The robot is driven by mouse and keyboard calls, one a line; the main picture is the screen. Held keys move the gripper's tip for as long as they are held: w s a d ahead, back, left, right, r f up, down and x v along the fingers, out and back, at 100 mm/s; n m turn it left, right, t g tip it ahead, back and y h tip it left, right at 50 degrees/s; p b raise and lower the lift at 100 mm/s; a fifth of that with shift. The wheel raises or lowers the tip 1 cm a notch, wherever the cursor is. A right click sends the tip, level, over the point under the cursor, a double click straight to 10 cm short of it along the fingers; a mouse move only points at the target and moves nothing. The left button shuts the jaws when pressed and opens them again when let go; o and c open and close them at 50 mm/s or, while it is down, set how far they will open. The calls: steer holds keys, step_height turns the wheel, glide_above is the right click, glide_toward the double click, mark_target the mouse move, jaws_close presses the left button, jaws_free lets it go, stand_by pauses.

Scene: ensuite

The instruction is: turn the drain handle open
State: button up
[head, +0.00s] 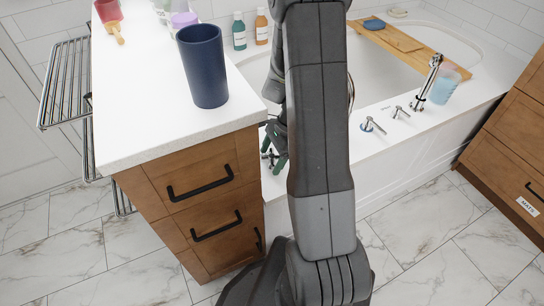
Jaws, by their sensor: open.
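A chrome lever handle (268,155) stands on the white tub deck (345,150), close to the corner of the wooden cabinet. Two more chrome levers, one nearer (372,125) and one farther (400,112), stand on the deck to the right of my arm. I cannot tell for sure which one is the drain handle. My gripper (278,154) is low over the deck, just beside the left lever, with its green-tipped fingers open. My arm hides part of the gripper and the deck. Whether the fingers touch or surround the lever cannot be told.
A white-topped cabinet (140,130) stands close left of my gripper, with a dark blue cup (204,66) on it. A tall chrome spout (428,84) and a blue cup (444,88) stand right. A wooden tray (405,46) spans the tub. The marble floor (425,235) is clear.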

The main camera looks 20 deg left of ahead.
steer(key=c, duration=1.2)
steer(key=shift+w, duration=0.15)
steer(key=shift+c, duration=0.8)
steer(key=o, duration=1.4)
steer(key=shift+s+a, duration=0.1)
steer(key=shift+s, duration=0.15)
steer(key=shift+c, duration=0.2)
